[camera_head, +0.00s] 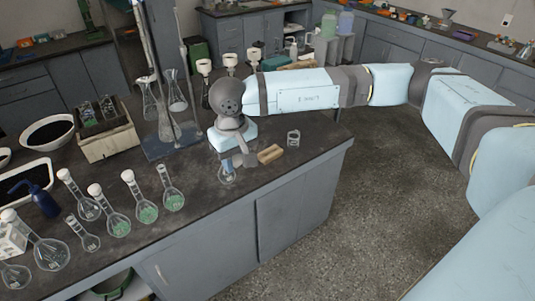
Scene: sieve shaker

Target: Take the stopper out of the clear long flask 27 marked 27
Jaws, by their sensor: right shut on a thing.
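A small clear flask (227,175) stands near the front edge of the dark bench, directly below my right gripper (236,157). Its upper neck and top are hidden by the gripper, and I cannot read a number on it. My right gripper points down and is shut at the flask's top, apparently on the stopper, which is hidden. I cannot tell whether the stopper is still seated in the neck. My left gripper is not in view.
Several long-necked flasks with white stoppers (146,211) stand to the left, some holding green. A tan block (270,154) and a small clear glass piece (293,138) lie right of the gripper. A stand (172,140) with glassware is behind left.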

